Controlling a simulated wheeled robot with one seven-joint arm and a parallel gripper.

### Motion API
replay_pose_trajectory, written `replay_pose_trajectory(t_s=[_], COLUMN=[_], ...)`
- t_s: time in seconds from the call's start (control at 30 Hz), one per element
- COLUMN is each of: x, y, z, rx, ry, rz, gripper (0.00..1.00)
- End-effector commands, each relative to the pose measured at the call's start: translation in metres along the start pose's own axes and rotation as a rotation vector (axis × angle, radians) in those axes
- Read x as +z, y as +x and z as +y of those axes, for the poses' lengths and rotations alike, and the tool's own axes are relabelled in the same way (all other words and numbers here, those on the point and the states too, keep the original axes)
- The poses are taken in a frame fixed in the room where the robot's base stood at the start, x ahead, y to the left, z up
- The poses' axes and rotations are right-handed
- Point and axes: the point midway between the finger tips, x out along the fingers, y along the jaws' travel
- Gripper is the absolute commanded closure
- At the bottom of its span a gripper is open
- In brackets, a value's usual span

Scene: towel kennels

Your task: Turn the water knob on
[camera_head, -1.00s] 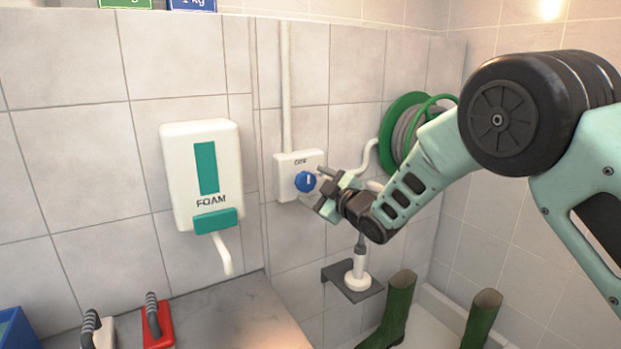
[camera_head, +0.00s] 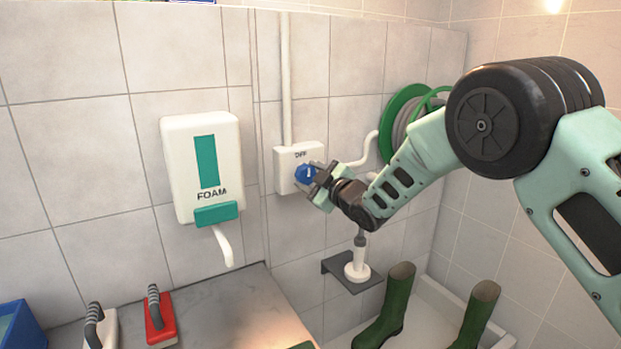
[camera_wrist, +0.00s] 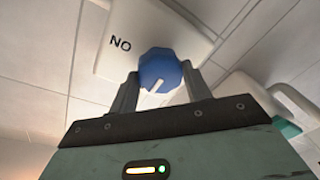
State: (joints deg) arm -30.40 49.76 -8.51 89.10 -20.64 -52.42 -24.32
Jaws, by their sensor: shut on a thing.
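A blue round water knob (camera_head: 306,173) sits on a white wall box (camera_head: 288,158) with a pipe running up from it. Letters on the box (camera_wrist: 205,20) read "NO" as seen there; the small lettering in the head view is hard to read. My gripper (camera_head: 314,181) is at the knob, with one finger on each side of it, shut on it.
A white foam dispenser (camera_head: 180,150) hangs on the wall to the left. A green hose reel (camera_head: 396,112) is behind my arm. A small shelf (camera_head: 340,277) with a white sprayer is below. Green boots (camera_head: 395,305) and brushes (camera_head: 158,320) stand lower down.

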Motion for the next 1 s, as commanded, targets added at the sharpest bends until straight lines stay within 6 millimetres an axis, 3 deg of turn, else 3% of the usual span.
replay_pose_trajectory(t_s=[0.37,1.0], x=[0.0048,0.0062], y=[-0.0006,-0.0007], z=[-0.0032,-0.0033], rx=[0.019,0.071], ry=[0.195,0.795], rz=[0.019,0.072], gripper=[0.75,0.74])
